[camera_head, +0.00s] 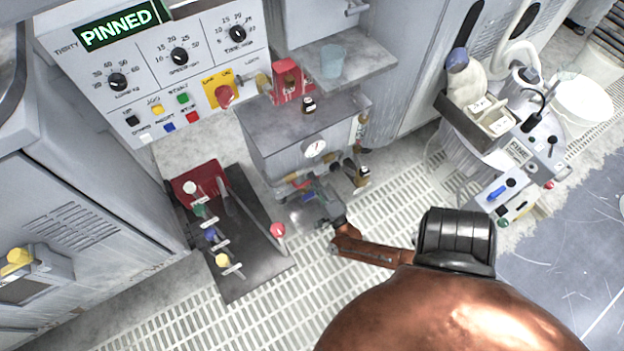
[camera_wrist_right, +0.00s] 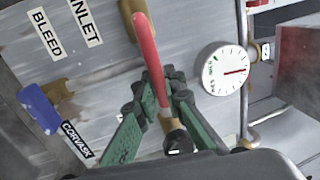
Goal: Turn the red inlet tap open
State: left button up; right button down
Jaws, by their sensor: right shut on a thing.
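The red inlet tap (camera_wrist_right: 146,45) shows in the right wrist view as a long red lever in front of a grey metal panel, near a brass fitting. An INLET label (camera_wrist_right: 86,22) is on the panel to its left. My right gripper (camera_wrist_right: 160,88) is shut on the red lever, with its green-padded fingers on both sides of it. In the head view my right gripper (camera_head: 318,196) is at the front of the grey box with the gauge (camera_head: 315,149). There the tap is mostly hidden by the gripper. My left gripper is not in view.
A blue lever (camera_wrist_right: 40,108) sits left of the tap, near the BLEED label (camera_wrist_right: 46,34). A round gauge (camera_wrist_right: 226,70) is to the right. In the head view a dark lever stand (camera_head: 250,268) with coloured knobs stands left of my gripper. Slotted flooring lies below.

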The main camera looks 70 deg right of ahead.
jog(key=shift+s, duration=0.1)
jog(key=c, duration=2)
grip_release()
jog(key=shift+a, duration=0.1)
jog(key=v, duration=1.2)
